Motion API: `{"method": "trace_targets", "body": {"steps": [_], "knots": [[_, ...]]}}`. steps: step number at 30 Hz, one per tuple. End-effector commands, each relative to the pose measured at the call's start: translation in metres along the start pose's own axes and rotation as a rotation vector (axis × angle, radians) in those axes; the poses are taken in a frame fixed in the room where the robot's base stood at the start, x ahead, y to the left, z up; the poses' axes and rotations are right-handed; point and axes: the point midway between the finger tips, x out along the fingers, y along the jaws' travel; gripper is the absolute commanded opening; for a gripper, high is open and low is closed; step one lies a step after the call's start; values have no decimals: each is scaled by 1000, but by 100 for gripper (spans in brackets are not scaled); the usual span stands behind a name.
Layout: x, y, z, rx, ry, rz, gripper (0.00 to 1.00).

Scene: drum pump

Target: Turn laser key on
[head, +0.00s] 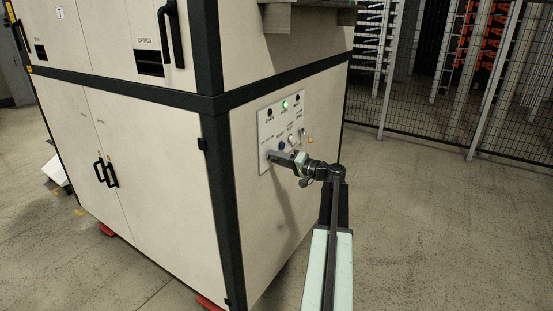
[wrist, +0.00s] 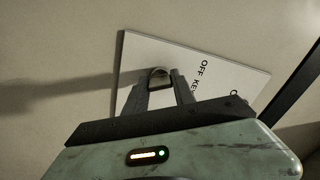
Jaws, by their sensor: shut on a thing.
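The white control panel (head: 268,122) is on the side of the large cream cabinet and carries small lamps, knobs and buttons. In the wrist view, the panel (wrist: 222,78) shows printed lettering that reads "OFF" and the start of "KEY".
A green lamp (head: 285,104) is lit on the panel, with dark round fittings beside it. A grey ledge (head: 308,18) juts out above. Floor to the right is clear up to the wire fence (head: 440,105).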

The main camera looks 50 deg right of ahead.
Motion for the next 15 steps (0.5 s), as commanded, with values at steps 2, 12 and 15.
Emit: {"method": "trace_targets", "body": {"steps": [2, 12, 15], "knots": [[0, 0, 0, 27, 0, 1, 0], [0, 0, 1, 277, -1, 1, 0], [0, 0, 1, 373, -1, 1, 0]]}}
